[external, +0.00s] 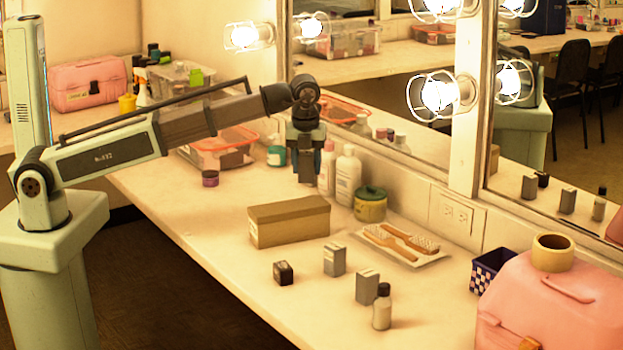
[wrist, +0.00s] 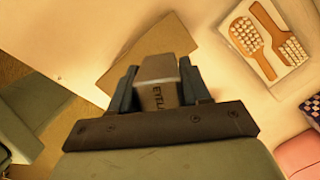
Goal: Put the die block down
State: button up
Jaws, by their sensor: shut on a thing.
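My gripper (external: 306,165) hangs pointing down at the end of the arm, above the table and behind the tan box. In the wrist view my gripper (wrist: 158,88) is shut on the die block (wrist: 157,70), a grey-brown block with dark lettering on its side. The block sits between the two dark fingers; its lower part is hidden by the gripper body. In the external view the fingers mostly hide it. The tan box (external: 289,221) stands on the table (external: 215,225); it also shows beyond the block in the wrist view (wrist: 122,62).
White bottles (external: 348,175) and a green-lidded jar (external: 370,204) stand close right of my gripper. A tray with brushes (external: 402,245), a dark cube (external: 283,272), small grey boxes (external: 334,260) and a small bottle (external: 382,308) stand nearer. The table left of the tan box is clear.

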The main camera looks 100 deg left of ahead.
jog(key=w+d+m, duration=0.3)
jog(key=w+d, duration=0.1)
jog(key=d, duration=0.8)
jog(key=w+d+m+t, duration=0.1)
jog(key=w+d+m, duration=0.2)
jog(key=d, duration=0.9)
jog(key=w+d+m, duration=0.4)
jog(key=d, duration=0.8)
jog(key=shift+s+d+f, duration=0.1)
jog(key=shift+f, duration=3.7)
jog(key=shift+s+d+f, duration=0.1)
jog(key=shift+f, duration=3.65)
jog(key=shift+f, duration=0.1)
jog(key=o, duration=1.2)
notch_tip(320, 180, up, 12)
jog(key=s+d, duration=0.1)
jog(key=shift+d, duration=0.15)
